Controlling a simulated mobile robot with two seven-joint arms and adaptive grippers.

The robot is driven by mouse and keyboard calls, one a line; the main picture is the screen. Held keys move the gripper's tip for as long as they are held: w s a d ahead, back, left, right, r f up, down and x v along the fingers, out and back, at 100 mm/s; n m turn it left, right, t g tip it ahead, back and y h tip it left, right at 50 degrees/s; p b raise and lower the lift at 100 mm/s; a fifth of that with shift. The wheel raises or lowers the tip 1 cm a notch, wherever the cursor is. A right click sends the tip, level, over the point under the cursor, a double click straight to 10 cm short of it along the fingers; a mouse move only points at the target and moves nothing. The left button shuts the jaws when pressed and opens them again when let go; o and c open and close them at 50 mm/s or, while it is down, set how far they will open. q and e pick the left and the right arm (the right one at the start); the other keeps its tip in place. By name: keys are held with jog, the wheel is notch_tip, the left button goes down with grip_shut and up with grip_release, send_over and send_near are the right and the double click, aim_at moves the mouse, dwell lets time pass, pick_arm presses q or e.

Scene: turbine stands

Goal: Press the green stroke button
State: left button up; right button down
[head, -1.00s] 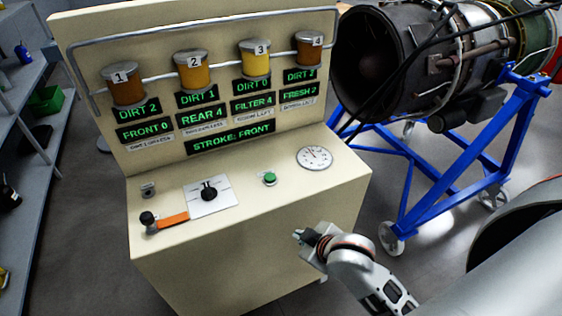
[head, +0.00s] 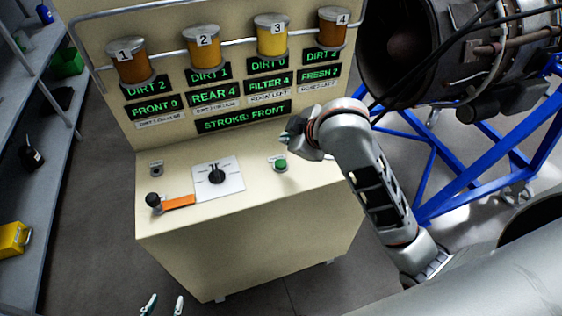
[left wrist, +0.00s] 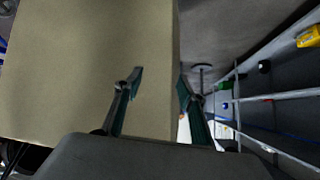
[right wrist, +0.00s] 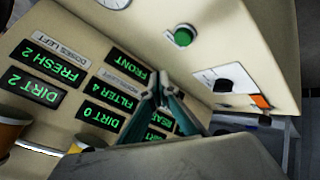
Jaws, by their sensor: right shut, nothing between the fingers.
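The green stroke button (head: 280,165) sits on the sloped top of the beige console (head: 255,195). It also shows in the right wrist view (right wrist: 183,37). My right gripper (head: 286,137) is shut and empty, above and a little behind the button in the head view, apart from it. Its closed tips (right wrist: 160,80) show in the right wrist view, in front of the display panel. My left gripper (head: 163,304) is open and empty, low in front of the console; its spread fingers (left wrist: 160,76) show in the left wrist view. The stroke display (head: 243,117) reads "STROKE: FRONT".
Numbered jars (head: 201,47) and a pipe rail line the upright panel. A turbine on a blue stand (head: 465,180) is at right, shelves (head: 50,190) at left.

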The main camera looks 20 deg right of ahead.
jog(key=a+r, duration=0.1)
jog(key=r, duration=0.1)
send_over(282, 165)
jog(key=shift+n, duration=0.3)
notch_tip(282, 165, down, 7)
jog(key=shift+f, duration=0.2)
jog(key=shift+f+b, duration=0.3)
jog(key=shift+b, duration=0.05)
jog(key=shift+f, duration=0.4)
pick_arm(q)
jog(key=shift+w+d+r+t, duration=0.3)
jog(key=shift+w+d+r, duration=0.25)
jog(key=shift+w+d, duration=0.2)
jog(key=shift+s+f, duration=0.25)
jog(key=shift+f, duration=0.05)
jog(key=shift+r, duration=0.15)
pick_arm(e)
jog(key=shift+f, duration=0.1)
